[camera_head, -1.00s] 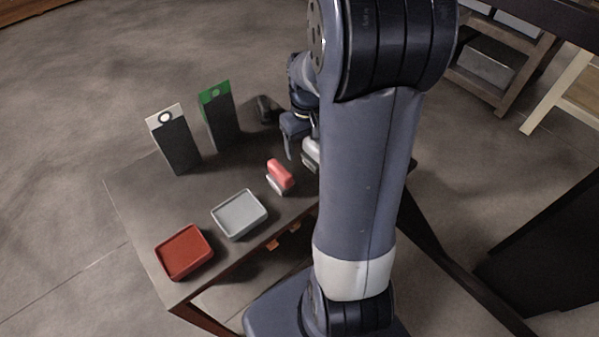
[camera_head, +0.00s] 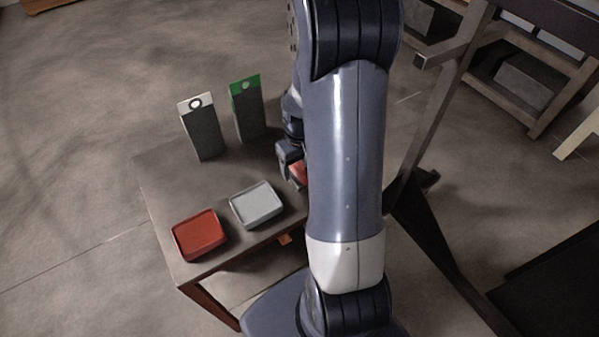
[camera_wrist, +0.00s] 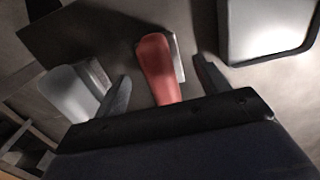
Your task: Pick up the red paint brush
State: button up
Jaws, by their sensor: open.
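The red paint brush (camera_wrist: 158,69) lies on the table between the two fingers of my open gripper (camera_wrist: 160,82) in the wrist view. Its red handle points toward the gripper body, and a pale strip shows along its right side. In the head view only a small red part of the brush (camera_head: 299,174) shows beside my gripper (camera_head: 291,160); my arm hides the rest. I cannot tell how high the fingers are above the table.
A light grey brush-like object (camera_wrist: 70,92) lies just outside the left finger. A grey tray (camera_head: 257,205) and a red tray (camera_head: 200,235) stand on the table (camera_head: 165,190). A white-topped box (camera_head: 201,127) and a green-topped box (camera_head: 248,107) stand upright at the back.

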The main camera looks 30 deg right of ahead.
jog(key=shift+a+f, duration=0.15)
jog(key=shift+f, duration=1.55)
jog(key=shift+c, duration=0.2)
jog(key=c, duration=1.1)
